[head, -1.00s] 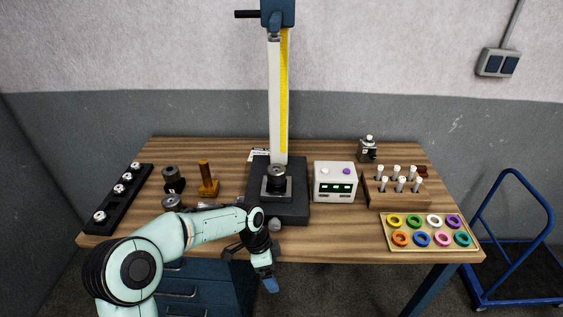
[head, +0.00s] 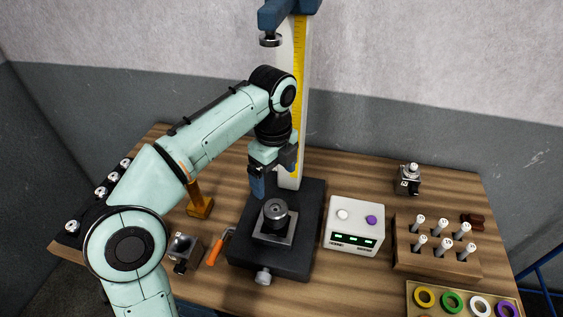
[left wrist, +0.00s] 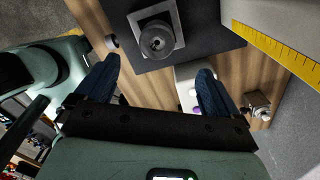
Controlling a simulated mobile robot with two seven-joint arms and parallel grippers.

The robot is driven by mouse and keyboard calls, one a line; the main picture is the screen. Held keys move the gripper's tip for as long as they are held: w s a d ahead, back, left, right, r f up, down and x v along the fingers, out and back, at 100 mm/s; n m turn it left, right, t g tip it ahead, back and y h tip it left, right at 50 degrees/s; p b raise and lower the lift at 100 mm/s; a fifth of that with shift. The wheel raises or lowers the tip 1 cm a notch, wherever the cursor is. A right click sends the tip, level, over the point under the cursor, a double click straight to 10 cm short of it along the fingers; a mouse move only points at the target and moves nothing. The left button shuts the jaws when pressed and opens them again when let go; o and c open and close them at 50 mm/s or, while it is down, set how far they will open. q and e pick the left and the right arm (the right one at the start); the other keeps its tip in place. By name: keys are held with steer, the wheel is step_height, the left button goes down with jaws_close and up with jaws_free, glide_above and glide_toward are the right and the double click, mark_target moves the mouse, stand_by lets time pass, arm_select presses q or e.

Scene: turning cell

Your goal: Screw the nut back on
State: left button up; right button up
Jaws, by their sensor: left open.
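A dark round knob-like piece with a small hole in its top (head: 275,210) stands on a square grey plate (head: 268,238) on the black base of the tall stand (head: 300,272). I cannot tell whether this piece is the nut, or where a separate nut is. It also shows in the left wrist view (left wrist: 155,42). My left gripper (head: 273,174), with blue fingers, is open and empty above and behind the round piece, apart from it. In the left wrist view the gripper (left wrist: 155,72) has its fingers spread wide. My right gripper is not in view.
The stand's column with a yellow scale (head: 296,95) rises close beside my left gripper. A white box with buttons (head: 355,225) and a wooden rack (head: 437,258) stand to the right. A small block (head: 181,249) and an orange-handled tool (head: 219,246) lie to the left.

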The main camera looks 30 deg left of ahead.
mark_target(275, 209)
arm_select(q)
steer(key=f, duration=0.1)
steer(key=s+f+b, duration=0.1)
steer(key=f, duration=0.1)
steer(key=shift+f, duration=0.3)
steer(key=f+b, duration=0.1)
steer(key=f, duration=0.6)
steer(key=shift+w+f+b, duration=0.2)
steer(key=shift+b, duration=0.15)
steer(key=shift+w+f, duration=0.1)
steer(key=shift+f, duration=0.65)
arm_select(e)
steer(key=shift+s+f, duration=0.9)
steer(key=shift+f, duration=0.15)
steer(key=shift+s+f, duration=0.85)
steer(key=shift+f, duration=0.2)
